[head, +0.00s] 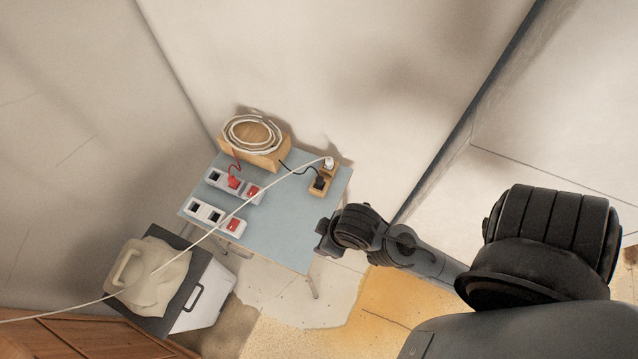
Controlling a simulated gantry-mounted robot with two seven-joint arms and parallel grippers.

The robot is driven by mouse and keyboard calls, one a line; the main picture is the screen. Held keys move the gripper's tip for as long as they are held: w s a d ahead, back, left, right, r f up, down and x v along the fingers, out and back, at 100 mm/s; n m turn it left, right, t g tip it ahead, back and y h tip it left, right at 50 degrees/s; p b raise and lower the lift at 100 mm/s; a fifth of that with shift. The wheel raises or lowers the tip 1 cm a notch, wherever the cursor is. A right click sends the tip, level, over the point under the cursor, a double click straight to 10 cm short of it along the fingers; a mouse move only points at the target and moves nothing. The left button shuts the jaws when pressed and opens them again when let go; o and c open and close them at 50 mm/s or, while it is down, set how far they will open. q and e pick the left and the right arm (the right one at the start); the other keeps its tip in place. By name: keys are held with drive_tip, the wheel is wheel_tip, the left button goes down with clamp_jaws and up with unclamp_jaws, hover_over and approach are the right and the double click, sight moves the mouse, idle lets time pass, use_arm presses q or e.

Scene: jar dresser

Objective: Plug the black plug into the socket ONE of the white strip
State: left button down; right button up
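The black plug (319,184) sits in a wooden holder (316,192) at the right side of a light blue table, with a black cord running from it to the left. Two pale power strips lie on the table's left side: a rear strip (213,177) with a red plug (234,182) at its middle, and a front strip (205,214) with dark sockets and a red switch. Socket numbers are too small to read. My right gripper (324,238) is off the table's right edge, apart from the plug; its fingers are too dark to read. My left gripper is out of view.
A white plug (329,162) stands in the holder behind the black plug; its white cable crosses over the table and front strip. A wooden box (262,160) with coiled cable stands at the back. The table's (283,228) front right is clear. A white bin (205,300) stands left.

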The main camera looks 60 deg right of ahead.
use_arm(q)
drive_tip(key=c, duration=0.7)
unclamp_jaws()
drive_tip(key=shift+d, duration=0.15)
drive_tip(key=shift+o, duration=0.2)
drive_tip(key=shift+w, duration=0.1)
